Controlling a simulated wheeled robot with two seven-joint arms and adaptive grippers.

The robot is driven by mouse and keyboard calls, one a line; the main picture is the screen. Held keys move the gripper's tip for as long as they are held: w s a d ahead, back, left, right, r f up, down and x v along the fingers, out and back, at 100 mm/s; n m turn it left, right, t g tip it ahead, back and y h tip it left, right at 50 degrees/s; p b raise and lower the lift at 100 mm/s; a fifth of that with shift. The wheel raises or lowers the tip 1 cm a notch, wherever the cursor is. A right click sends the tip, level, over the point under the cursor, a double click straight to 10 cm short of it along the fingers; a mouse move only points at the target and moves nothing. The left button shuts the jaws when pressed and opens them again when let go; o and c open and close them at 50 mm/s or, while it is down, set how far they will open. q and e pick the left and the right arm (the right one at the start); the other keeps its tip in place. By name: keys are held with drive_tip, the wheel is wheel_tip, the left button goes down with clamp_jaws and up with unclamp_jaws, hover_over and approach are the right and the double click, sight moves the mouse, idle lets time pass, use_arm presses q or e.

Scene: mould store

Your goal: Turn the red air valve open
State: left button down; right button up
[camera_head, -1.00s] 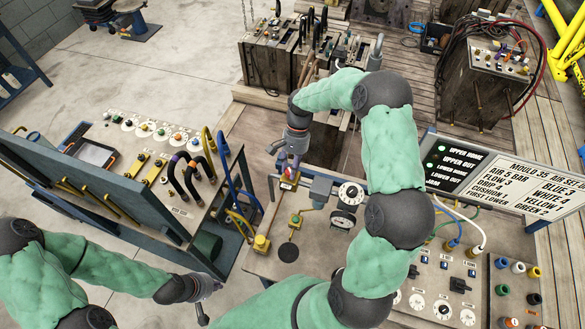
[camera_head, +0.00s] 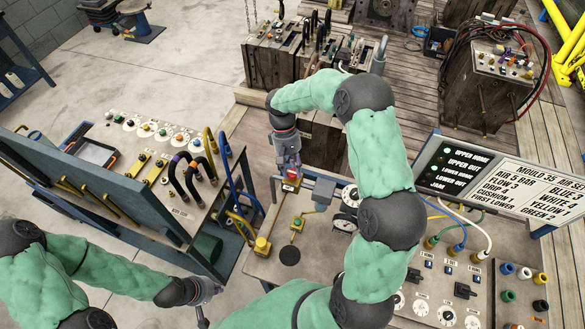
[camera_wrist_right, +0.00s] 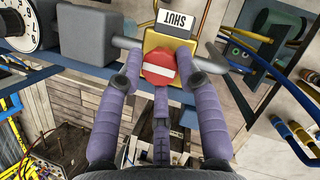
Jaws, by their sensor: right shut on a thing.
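The red air valve (camera_wrist_right: 160,68) shows in the right wrist view as a red knob with a white stripe across it, in front of a yellow body. A label (camera_wrist_right: 171,22) reading "SHUT" sits beside it, upside down in that view. My right gripper (camera_head: 291,177) reaches down to the valve at the far left corner of the panel. Its purple fingers are shut around the red knob.
The panel carries a round gauge (camera_head: 343,224) and a grey box (camera_wrist_right: 83,37) near the valve. A lamp board (camera_head: 450,165) stands at right. A bench (camera_head: 125,185) with hoses is left.

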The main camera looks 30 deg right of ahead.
drive_tip(key=shift+s+a+n, duration=0.1)
drive_tip(key=shift+s+n, duration=0.05)
drive_tip(key=shift+n, duration=0.15)
drive_tip(key=o, duration=1.1)
drive_tip(key=shift+s, duration=0.1)
drive_tip(key=shift+w+r, duration=0.3)
drive_tip(key=v, duration=1.1)
drive_tip(key=shift+a+r, duration=0.15)
drive_tip(key=shift+a, duration=0.05)
